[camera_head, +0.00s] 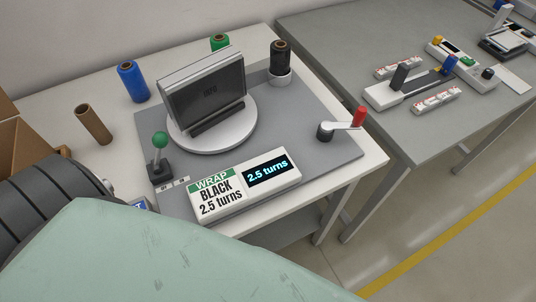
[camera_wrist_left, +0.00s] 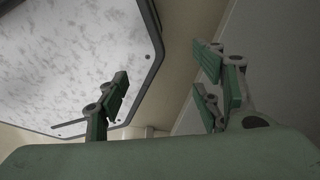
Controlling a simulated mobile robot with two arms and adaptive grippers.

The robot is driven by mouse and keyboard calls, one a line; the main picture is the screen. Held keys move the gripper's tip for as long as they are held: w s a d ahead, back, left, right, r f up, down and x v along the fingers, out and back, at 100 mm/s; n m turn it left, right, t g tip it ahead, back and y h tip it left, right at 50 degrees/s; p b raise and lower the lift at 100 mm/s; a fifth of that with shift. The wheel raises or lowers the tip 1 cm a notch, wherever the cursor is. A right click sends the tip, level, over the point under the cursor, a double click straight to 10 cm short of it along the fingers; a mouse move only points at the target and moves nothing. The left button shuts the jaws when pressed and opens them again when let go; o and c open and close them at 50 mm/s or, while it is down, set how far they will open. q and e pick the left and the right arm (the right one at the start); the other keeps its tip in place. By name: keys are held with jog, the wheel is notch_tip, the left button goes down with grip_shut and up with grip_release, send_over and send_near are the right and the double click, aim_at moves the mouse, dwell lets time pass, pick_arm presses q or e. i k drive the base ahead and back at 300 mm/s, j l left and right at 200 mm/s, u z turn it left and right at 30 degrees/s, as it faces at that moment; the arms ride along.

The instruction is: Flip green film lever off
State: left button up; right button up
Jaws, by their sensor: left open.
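The green-knobbed lever (camera_head: 160,143) stands on a small black base at the left front of the grey plate, its stick close to upright. A white display box (camera_head: 246,186) right of it reads "WRAP BLACK 2.5 turns", with "2.5 turns" on its lit screen. My left gripper (camera_wrist_left: 165,95) shows in the left wrist view with its fingers spread wide and nothing between them. That view shows no lever. Neither gripper shows in the head view, where my pale green arm cover fills the lower left.
A dark panel stands on a white turntable (camera_head: 213,133). A black roll (camera_head: 281,58) is on a holder behind, and a red-handled crank (camera_head: 343,124) is at the right. Blue (camera_head: 132,81), green (camera_head: 219,43) and brown (camera_head: 94,124) rolls stand around. A cardboard box (camera_head: 22,140) is at the left.

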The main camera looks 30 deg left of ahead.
aim_at(160, 139)
jog(key=k+j+u, duration=0.1)
jog(key=u, duration=0.35)
jog(key=j+u, duration=0.15)
jog(key=u, duration=0.35)
jog(key=k+j+u, duration=0.1)
jog(key=u, duration=0.35)
